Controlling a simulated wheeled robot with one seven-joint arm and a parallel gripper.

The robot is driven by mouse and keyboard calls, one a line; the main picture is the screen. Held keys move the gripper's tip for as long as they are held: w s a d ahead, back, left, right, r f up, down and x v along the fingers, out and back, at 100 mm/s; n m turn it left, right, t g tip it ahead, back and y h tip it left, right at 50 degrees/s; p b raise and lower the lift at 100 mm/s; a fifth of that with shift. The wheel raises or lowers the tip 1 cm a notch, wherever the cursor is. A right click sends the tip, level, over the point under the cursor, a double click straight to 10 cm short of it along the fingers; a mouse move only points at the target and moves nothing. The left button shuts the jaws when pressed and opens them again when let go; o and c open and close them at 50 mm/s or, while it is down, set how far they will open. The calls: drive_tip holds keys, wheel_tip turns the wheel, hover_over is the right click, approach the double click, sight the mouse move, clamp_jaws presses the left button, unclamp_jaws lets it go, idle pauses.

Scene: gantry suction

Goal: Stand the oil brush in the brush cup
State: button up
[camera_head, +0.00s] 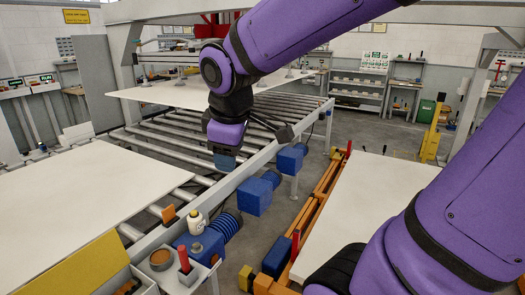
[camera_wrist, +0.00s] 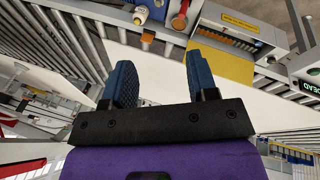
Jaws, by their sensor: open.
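My gripper (camera_head: 225,160) hangs over the near side of the roller conveyor, pointing down. In the wrist view its two blue fingers (camera_wrist: 161,84) are apart with nothing between them. A small red-handled item (camera_head: 183,260) stands upright on the side shelf; it may be the oil brush, but I cannot make out bristles. Left of it is a round brown-topped container (camera_head: 160,258), possibly the brush cup. Both are below and left of my gripper in the head view, well apart from it. In the wrist view, a round orange-brown top (camera_wrist: 179,22) shows near the upper edge.
A white bottle (camera_head: 196,221) stands behind the shelf items, near an orange block (camera_head: 168,215) at the conveyor edge. Blue motor housings (camera_head: 258,196) jut from the conveyor side. White panels (camera_head: 60,205) lie at left, and another (camera_head: 365,195) at right.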

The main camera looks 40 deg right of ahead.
drive_tip(key=s+r+m+t+y, duration=0.1)
drive_tip(key=s+r+m, duration=0.2)
drive_tip(key=s+m, duration=0.4)
drive_tip(key=shift+s+m+t+y, duration=0.3)
drive_tip(key=shift+s, duration=0.9)
drive_tip(key=shift+d, duration=0.1)
